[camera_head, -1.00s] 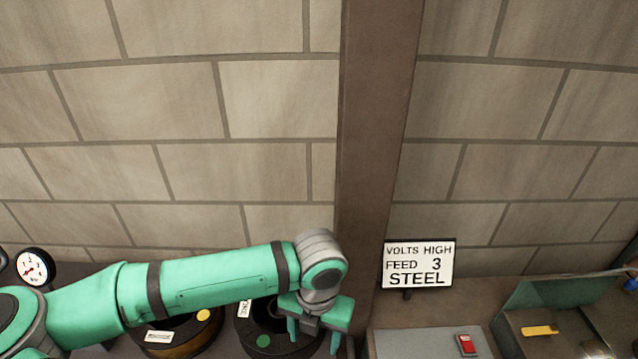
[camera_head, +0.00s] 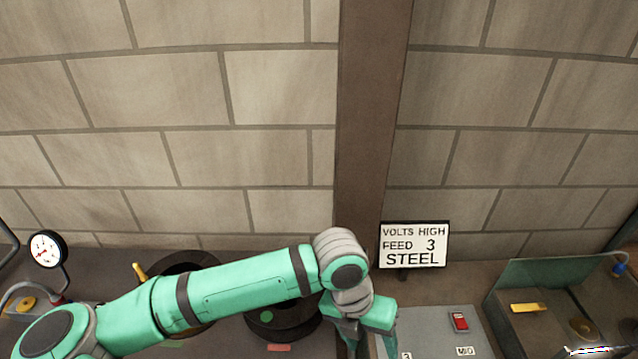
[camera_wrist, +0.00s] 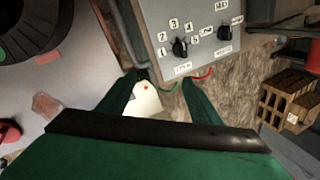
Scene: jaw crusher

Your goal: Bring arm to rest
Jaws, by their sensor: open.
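My green arm reaches across the lower part of the head view. My gripper (camera_head: 366,340) hangs at its end, left of the grey control box (camera_head: 440,335), with its fingers pointing down. In the wrist view, my gripper (camera_wrist: 163,90) has its two fingers apart, with nothing held between them. The grey control box with black knobs (camera_wrist: 190,40) lies beyond the fingertips. A white piece with a red dot (camera_wrist: 143,102) shows below, between the fingers.
A sign (camera_head: 414,246) reading "VOLTS HIGH FEED 3 STEEL" stands behind the box. Dark round bins (camera_head: 283,322) sit beside my arm. A gauge (camera_head: 47,249) is at left, a green-walled tray (camera_head: 555,272) at right. A wooden crate (camera_wrist: 285,100) shows in the wrist view.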

